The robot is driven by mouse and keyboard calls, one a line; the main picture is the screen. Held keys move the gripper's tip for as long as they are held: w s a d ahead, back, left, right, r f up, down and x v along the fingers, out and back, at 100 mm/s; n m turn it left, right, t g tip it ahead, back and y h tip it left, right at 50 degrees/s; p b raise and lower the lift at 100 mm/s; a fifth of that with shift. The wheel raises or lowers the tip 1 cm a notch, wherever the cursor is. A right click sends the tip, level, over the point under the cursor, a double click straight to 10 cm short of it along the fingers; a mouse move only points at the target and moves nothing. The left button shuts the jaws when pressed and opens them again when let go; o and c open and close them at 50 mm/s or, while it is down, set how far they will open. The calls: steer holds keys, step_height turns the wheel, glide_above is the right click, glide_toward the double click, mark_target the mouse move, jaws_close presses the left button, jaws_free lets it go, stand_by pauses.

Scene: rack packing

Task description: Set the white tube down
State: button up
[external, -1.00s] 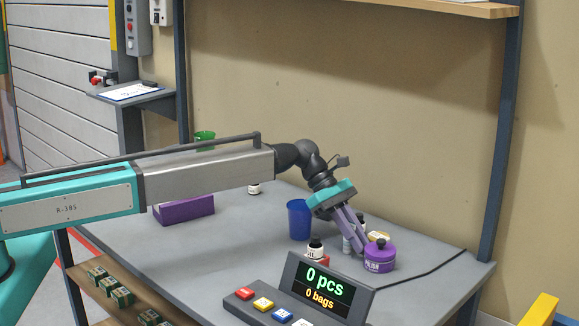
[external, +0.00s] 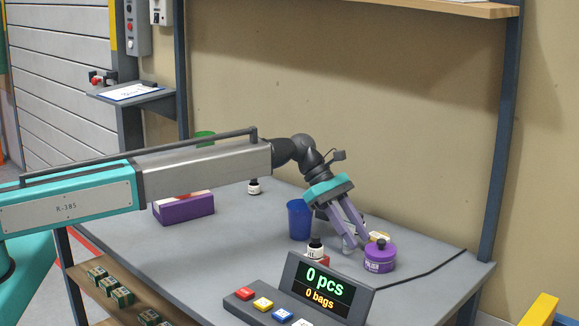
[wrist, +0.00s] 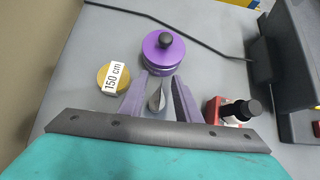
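My gripper (external: 358,241) points down at the right part of the table, its two purple fingers spread apart. The white tube (external: 348,243) is low between the fingers, mostly hidden in the external view. In the wrist view the tube (wrist: 156,98) shows as a small pale, pointed shape between the fingertips (wrist: 162,80), with gaps on both sides. It appears to be at the table surface; its exact tilt is hard to tell.
A purple tin (external: 379,257) stands just right of my gripper, with a yellow 150 cm roll (wrist: 110,78) nearby. A black-capped bottle (external: 315,250), blue cup (external: 299,219), purple box (external: 184,207) and counter display (external: 321,287) are also close. A cable (wrist: 195,42) runs behind.

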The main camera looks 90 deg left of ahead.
steer(key=b+v, duration=0.1)
steer(key=v, duration=0.9)
steer(key=shift+s+a, duration=0.15)
steer(key=shift+s, duration=0.05)
steer(key=shift+r, duration=0.1)
